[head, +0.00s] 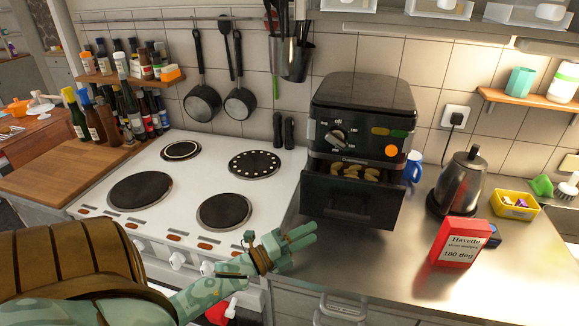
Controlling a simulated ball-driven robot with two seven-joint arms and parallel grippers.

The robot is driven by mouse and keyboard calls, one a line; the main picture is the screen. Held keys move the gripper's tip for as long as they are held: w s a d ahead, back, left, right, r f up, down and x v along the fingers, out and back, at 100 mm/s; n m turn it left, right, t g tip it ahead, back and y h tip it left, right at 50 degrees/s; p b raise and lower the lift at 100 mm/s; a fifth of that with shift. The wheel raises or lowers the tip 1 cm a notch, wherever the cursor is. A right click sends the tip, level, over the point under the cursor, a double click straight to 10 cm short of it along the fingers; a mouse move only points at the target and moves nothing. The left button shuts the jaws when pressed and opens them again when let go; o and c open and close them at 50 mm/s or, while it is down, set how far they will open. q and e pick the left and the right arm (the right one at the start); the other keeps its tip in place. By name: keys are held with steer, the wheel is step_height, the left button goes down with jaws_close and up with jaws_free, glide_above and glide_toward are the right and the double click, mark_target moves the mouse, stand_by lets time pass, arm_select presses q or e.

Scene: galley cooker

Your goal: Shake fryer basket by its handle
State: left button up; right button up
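The fryer basket (345,205) is a dark drawer pulled partly out of the black air fryer (362,105) on the steel counter. Pale yellow-brown food pieces (352,172) lie inside it. The basket's handle is hard to make out against its dark front. My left gripper (308,236) is green and hand-like, with its fingers extended and spread. It is empty, in front of and slightly left of the basket, apparently apart from it. My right gripper is not in view.
The white hob (195,155) with several dark plates lies left of the fryer. A red box (460,242), a dark kettle (460,182), a blue mug (413,166) and a yellow tray (530,212) stand to the right. The counter before the basket is clear.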

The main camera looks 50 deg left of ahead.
arm_select(q)
steer(key=v, duration=0.5)
stand_by(0.5)
